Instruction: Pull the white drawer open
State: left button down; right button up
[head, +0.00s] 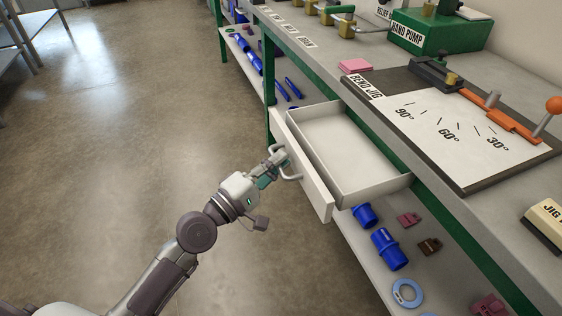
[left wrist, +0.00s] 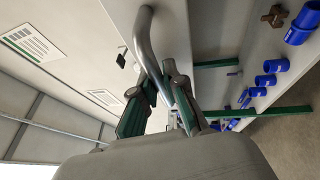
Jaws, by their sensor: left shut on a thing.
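The white drawer (head: 318,212) hangs under the bench top and stands well out from it. Its inside is in view and looks empty. A curved metal handle (head: 290,174) is on its front. My left gripper (head: 279,159) is shut on the handle, coming from the left. In the left wrist view the handle (left wrist: 145,42) passes between the gripper's fingers (left wrist: 165,90). My right gripper is in neither view.
The green-framed bench top carries a bend jig board (head: 470,130) and a green hand pump (head: 425,35). The lower shelf holds blue fittings (head: 388,249) and a blue ring (head: 407,293). The floor (head: 110,130) left of the bench is clear.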

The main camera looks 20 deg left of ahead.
pick_arm(q)
jog(key=c, duration=1.2)
grip_release()
jog(key=v, duration=1.2)
